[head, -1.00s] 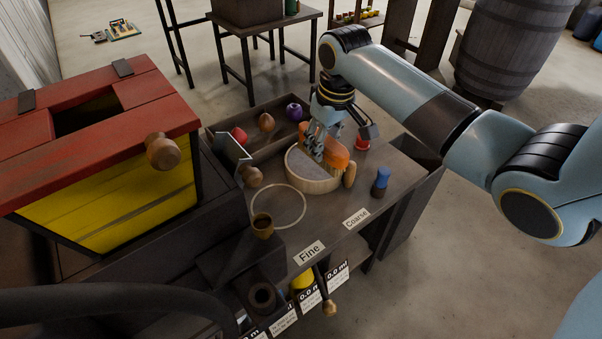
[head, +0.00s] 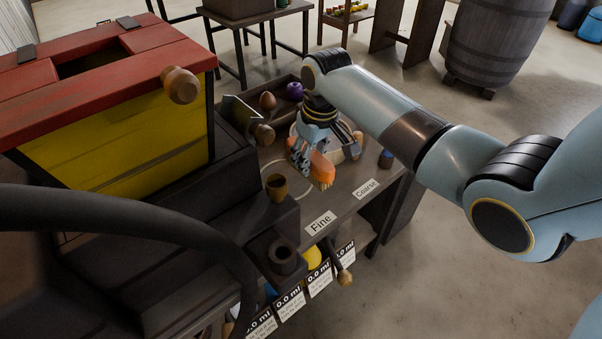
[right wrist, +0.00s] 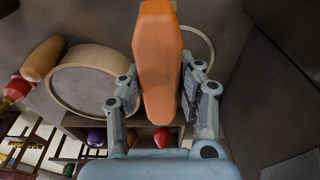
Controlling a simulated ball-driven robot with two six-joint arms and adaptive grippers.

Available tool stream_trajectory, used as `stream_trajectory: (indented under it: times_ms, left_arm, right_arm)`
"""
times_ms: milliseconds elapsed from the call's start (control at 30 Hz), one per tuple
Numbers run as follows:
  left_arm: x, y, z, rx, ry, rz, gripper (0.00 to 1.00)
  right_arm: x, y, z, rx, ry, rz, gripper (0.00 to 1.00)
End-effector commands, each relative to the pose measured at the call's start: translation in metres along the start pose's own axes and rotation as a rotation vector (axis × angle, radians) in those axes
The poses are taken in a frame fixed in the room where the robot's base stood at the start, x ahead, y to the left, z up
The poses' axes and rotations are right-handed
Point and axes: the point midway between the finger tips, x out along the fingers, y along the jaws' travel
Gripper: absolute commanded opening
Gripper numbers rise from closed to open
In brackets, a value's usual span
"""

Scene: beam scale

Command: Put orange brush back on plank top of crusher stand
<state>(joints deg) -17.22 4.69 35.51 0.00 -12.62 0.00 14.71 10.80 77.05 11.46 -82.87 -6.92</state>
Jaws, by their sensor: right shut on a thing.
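The orange brush (head: 322,171) is in my right gripper (head: 313,160), held over the table in front of the round wooden sieve. In the right wrist view the orange brush (right wrist: 158,65) lies between the two fingers of my right gripper (right wrist: 160,92), which are shut on it. In the head view the fingers partly cover the brush. The dark stand (head: 170,215) beside the red and yellow box is at the left, with stepped planks; I cannot tell which plank is its top. My left gripper is not in view.
The round sieve (right wrist: 92,82) stands on the table, which has Fine (head: 320,223) and Coarse (head: 366,188) labels. A small brown cup (head: 277,187) stands on a dark step. The red and yellow box (head: 125,140) with a wooden knob (head: 180,85) rises at left. A dark curved bar crosses the lower left.

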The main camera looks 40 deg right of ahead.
Motion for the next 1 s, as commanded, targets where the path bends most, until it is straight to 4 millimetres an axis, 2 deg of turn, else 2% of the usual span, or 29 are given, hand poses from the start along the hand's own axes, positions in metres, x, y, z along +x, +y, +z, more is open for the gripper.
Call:
stream_trajectory:
  times_ms: [33, 167, 267, 400, 500, 867, 900, 1000]
  left_arm:
    - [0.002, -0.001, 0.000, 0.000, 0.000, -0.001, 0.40]
    - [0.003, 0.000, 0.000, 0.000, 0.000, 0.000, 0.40]
    - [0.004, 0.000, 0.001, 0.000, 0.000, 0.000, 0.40]
    - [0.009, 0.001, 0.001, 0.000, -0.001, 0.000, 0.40]
    - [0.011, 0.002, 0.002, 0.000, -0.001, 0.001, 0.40]
    - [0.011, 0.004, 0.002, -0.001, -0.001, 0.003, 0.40]
    - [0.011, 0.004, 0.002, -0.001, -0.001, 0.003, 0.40]
    - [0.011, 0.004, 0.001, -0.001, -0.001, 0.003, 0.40]
  right_arm:
    - [0.006, -0.008, -0.004, 0.000, 0.001, -0.002, 0.04]
    - [0.014, -0.019, -0.008, 0.000, 0.001, 0.000, 0.04]
    - [0.021, -0.021, -0.008, 0.000, 0.001, 0.001, 0.04]
    - [0.044, -0.021, -0.004, 0.000, -0.001, 0.001, 0.04]
    - [0.054, -0.020, -0.003, -0.001, 0.000, 0.001, 0.04]
    - [0.057, -0.020, -0.002, -0.001, 0.001, 0.001, 0.04]
    - [0.058, -0.020, -0.002, -0.001, 0.001, 0.001, 0.37]
    - [0.057, -0.020, -0.002, 0.000, 0.001, 0.001, 0.50]
